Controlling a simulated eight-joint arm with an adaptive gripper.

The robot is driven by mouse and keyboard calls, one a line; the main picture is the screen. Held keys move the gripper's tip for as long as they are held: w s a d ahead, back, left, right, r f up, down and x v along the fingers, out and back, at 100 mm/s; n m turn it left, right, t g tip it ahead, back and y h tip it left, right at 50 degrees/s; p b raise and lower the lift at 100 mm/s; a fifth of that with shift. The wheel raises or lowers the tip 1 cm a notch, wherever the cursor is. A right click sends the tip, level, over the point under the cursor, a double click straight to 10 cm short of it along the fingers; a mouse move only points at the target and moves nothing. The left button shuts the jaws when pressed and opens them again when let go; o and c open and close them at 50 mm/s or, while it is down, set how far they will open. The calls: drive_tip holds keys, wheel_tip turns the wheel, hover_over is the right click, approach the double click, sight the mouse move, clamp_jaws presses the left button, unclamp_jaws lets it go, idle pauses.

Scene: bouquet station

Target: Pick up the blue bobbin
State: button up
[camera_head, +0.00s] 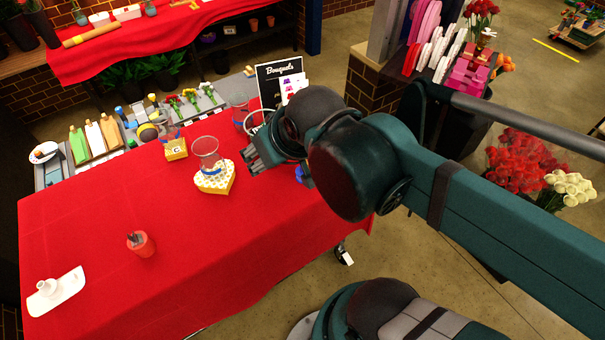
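A small blue piece (300,174) shows at the right part of the red-covered table, just below my gripper and wrist. It may be the blue bobbin, but my arm hides part of it and its shape is unclear. My gripper (252,161) is above the table with its fingers pointing left, to the right of the heart-shaped box. I see no object between the fingers, but they are too small and dark to tell whether they are open or shut.
A clear glass (207,150) stands on a yellow-and-white heart-shaped box (216,181). A small yellow box (176,149), a red cup (140,243) and a white tray (68,291) are on the table. A black sign (277,77) stands behind. The front middle is clear.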

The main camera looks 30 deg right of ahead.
drive_tip(key=n+g+h+b, duration=0.2)
drive_tip(key=n+g+h, duration=0.45)
drive_tip(key=n, duration=1.05)
hover_over(299, 174)
drive_tip(key=a, duration=0.1)
wheel_tip(299, 174, down, 20)
drive_tip(key=g+y, duration=0.1)
drive_tip(key=y, duration=0.1)
drive_tip(key=shift+w+r, duration=0.15)
drive_tip(key=shift+r, duration=0.05)
drive_tip(key=shift+x, duration=1.3)
drive_tip(key=shift+x, duration=2.6)
